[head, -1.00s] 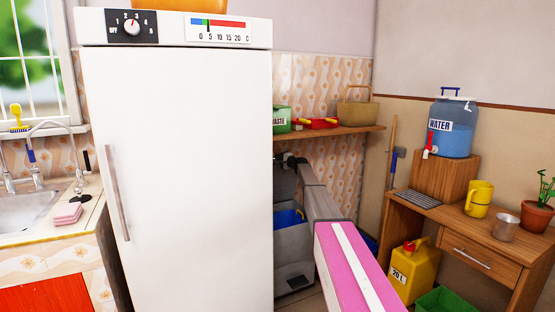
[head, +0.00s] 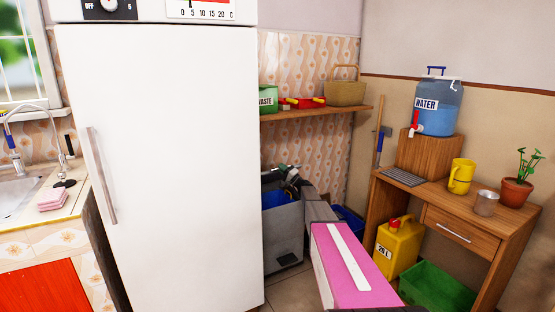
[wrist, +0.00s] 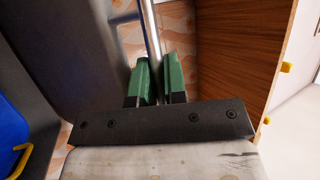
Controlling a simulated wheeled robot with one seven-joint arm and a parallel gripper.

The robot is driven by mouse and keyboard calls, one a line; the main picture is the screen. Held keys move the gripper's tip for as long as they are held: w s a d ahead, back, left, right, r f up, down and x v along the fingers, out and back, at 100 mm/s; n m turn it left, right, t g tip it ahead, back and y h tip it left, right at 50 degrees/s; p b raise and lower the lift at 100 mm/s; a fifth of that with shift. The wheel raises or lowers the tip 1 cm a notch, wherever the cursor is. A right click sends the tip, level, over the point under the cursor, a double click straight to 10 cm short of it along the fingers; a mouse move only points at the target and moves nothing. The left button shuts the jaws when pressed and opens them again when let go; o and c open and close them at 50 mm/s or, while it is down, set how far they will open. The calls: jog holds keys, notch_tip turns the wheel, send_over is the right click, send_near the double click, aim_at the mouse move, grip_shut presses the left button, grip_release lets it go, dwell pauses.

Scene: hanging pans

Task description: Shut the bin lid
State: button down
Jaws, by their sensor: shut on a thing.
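The grey bin (head: 285,238) stands on the floor beside the white fridge, its top open and a blue liner (head: 276,199) showing inside. The liner also shows at the left of the wrist view (wrist: 12,135). My gripper (head: 286,169) is at the back top of the bin in the head view. The lid's hinge is hidden.
The fridge (head: 165,170) stands close on the left. A wooden shelf (head: 315,113) with a waste box and basket is above the bin. A desk (head: 450,215), yellow can (head: 396,250) and green crate (head: 437,288) are on the right.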

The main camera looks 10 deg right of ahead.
jog(key=s+d+f, duration=0.1)
jog(key=s+f, duration=0.2)
jog(key=f, duration=0.7)
jog(key=s+d+f, duration=0.1)
jog(key=s+f, duration=0.3)
jog(key=f, duration=0.7)
jog(key=shift+s+d, duration=0.15)
jog(key=shift+d, duration=0.05)
jog(key=shift+f, duration=0.15)
jog(key=c, duration=1.2)
grip_release()
jog(key=shift+f, duration=0.1)
jog(key=shift+r, duration=0.2)
jog(key=v, duration=1)
jog(key=shift+s+d+f, duration=0.2)
jog(key=shift+s+d, duration=0.05)
